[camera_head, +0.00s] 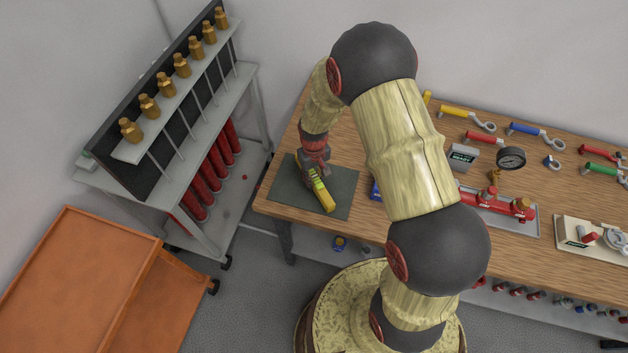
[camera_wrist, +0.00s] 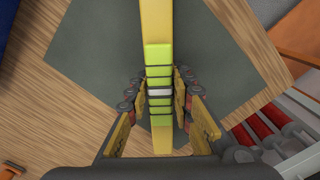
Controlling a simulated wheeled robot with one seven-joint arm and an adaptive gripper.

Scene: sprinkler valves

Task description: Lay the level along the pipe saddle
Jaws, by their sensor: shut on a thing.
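The level is a yellow bar (camera_head: 324,196) with a lime-green middle part, over the dark green mat (camera_head: 345,187) at the left end of the bench. My gripper (camera_head: 314,174) is shut on the level near its middle. In the wrist view the level (camera_wrist: 155,22) runs up and down the picture, with a finger of my gripper (camera_wrist: 160,92) on each side of the green part. I cannot tell whether the level touches the mat. A red pipe assembly (camera_head: 490,202) sits in a grey tray right of my arm, partly hidden by it. I cannot make out for certain which part is the saddle.
A round gauge (camera_head: 511,158), a grey meter (camera_head: 462,157) and several coloured wrenches lie on the wooden bench (camera_head: 400,225). A blue object (camera_head: 375,191) is just right of the mat. A grey rack (camera_head: 245,110) with brass fittings stands left, beside an orange cart (camera_head: 75,270).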

